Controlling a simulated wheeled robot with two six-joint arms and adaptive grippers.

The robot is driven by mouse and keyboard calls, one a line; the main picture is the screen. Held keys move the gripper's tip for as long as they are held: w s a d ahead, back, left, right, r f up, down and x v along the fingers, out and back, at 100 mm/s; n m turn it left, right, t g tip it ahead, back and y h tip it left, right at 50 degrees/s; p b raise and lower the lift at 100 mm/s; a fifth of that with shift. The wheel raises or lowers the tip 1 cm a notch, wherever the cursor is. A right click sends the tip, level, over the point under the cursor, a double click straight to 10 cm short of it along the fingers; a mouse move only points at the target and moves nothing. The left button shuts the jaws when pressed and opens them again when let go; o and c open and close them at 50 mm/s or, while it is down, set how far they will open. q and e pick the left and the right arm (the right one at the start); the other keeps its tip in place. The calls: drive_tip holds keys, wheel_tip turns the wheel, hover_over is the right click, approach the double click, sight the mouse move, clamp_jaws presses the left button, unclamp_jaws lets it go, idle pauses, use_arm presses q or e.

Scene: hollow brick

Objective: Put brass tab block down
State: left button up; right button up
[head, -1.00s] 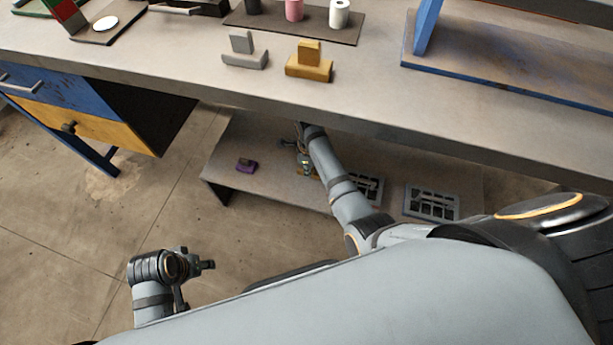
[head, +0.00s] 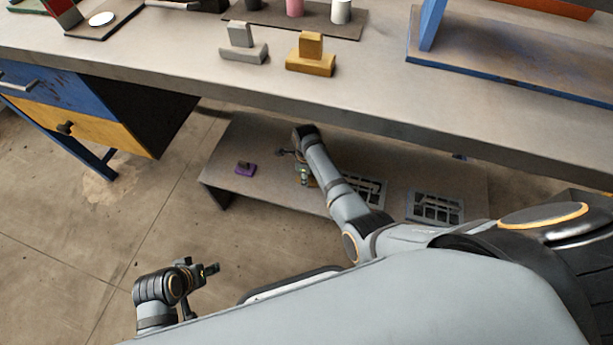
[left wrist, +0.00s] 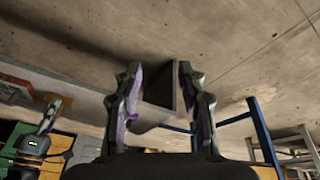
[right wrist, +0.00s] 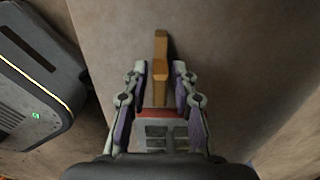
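A brass-orange block with a narrow raised part (right wrist: 160,75) is on the low shelf in the right wrist view, between and beyond the fingertips of my right gripper (right wrist: 160,72). Gaps show on both sides of it, so the fingers stand open around it, apart from it. In the head view my right gripper (head: 301,172) is over the low shelf and hides most of this block. My left gripper (head: 212,269) is open and empty over the floor; its spread fingers show in the left wrist view (left wrist: 160,85).
A yellow tab block (head: 311,57) and a grey one (head: 242,46) stand on the workbench (head: 400,105) above. The bench edge overhangs the shelf.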

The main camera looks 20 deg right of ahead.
use_arm(q)
wheel_tip(320, 180, up, 4)
drive_tip(key=a+g+p, duration=0.1)
drive_tip(key=g+p, duration=0.1)
drive_tip(key=p, duration=0.2)
use_arm(e)
wheel_tip(320, 180, up, 8)
drive_tip(key=shift+f, duration=0.15)
wheel_tip(320, 180, up, 2)
drive_tip(key=shift+r+p, duration=0.1)
drive_tip(key=shift+p, duration=0.2)
use_arm(q)
drive_tip(key=shift+y, duration=0.5)
drive_tip(key=f, duration=0.1)
drive_tip(key=a+f, duration=0.1)
drive_tip(key=f, duration=0.2)
drive_tip(key=shift+s+a+f+p, duration=0.25)
drive_tip(key=shift+a+f+p, duration=0.05)
drive_tip(key=shift+a+f, duration=0.05)
use_arm(e)
wheel_tip(320, 180, up, 2)
drive_tip(key=shift+r, duration=0.15)
